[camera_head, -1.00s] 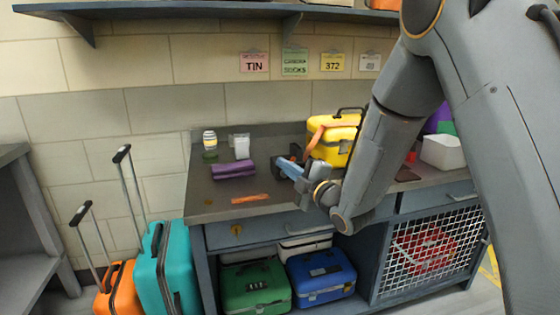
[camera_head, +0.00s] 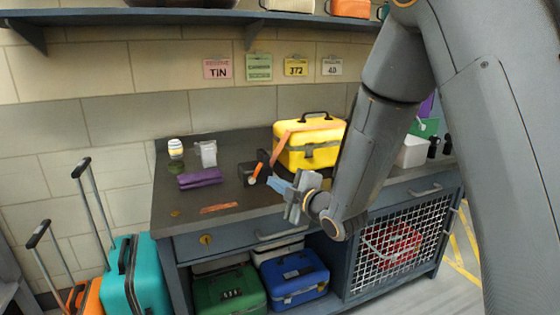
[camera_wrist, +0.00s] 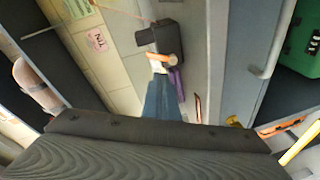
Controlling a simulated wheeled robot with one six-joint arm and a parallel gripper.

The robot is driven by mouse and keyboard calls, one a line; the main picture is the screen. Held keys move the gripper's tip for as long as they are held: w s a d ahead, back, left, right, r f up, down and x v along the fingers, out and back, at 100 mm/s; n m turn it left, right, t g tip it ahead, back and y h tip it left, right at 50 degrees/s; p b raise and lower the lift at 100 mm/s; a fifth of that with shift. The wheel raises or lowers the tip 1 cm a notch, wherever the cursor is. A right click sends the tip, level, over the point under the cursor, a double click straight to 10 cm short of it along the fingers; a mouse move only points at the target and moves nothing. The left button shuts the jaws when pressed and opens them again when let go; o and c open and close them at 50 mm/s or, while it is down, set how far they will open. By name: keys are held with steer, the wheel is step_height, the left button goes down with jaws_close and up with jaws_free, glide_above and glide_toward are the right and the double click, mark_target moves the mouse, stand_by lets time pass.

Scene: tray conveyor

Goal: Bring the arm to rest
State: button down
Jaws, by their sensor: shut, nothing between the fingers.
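My gripper (camera_head: 279,184) is at the front of the counter (camera_head: 240,192), its blue fingers pointing left toward the counter's back. The fingers are together with nothing between them. In the wrist view the blue fingers (camera_wrist: 160,98) show as one narrow wedge. A small black device (camera_head: 262,165) with an orange part stands just beyond the fingertips, apart from them as far as I can tell. It also shows in the wrist view (camera_wrist: 172,36). My arm reaches in from the upper right, bent at the elbow.
A yellow case (camera_head: 308,150) with an orange strap stands behind my gripper. A purple bundle (camera_head: 200,178) and an orange strip (camera_head: 220,208) lie to the left. Green (camera_head: 230,292) and blue (camera_head: 294,278) cases sit below. A teal suitcase (camera_head: 140,275) stands left. A shelf (camera_head: 150,17) runs above.

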steer(key=s+d+f+m+g+h+p, duration=0.1)
steer(key=s+d+m+g+h+p, duration=0.25)
steer(key=s+d+m, duration=0.35)
steer(key=s+d+f+m+g+h+p, duration=0.1)
steer(key=s+d+m+g+h+p, duration=0.25)
steer(key=d, duration=0.55)
steer(key=s+d+m+g+h, duration=0.1)
steer(key=s+d+m+g, duration=0.1)
steer(key=s, duration=0.6)
steer(key=s+d+r+m+g+h+p, duration=0.1)
steer(key=s+d+m+g, duration=0.1)
steer(key=s+m, duration=0.3)
steer(key=s+d+r+m+g+p, duration=0.1)
steer(key=s+d+m+g, duration=0.1)
steer(key=s, duration=0.8)
steer(key=shift+s+d+m+h, duration=0.35)
steer(key=shift+d+m+h, duration=0.1)
steer(key=shift+m, duration=0.2)
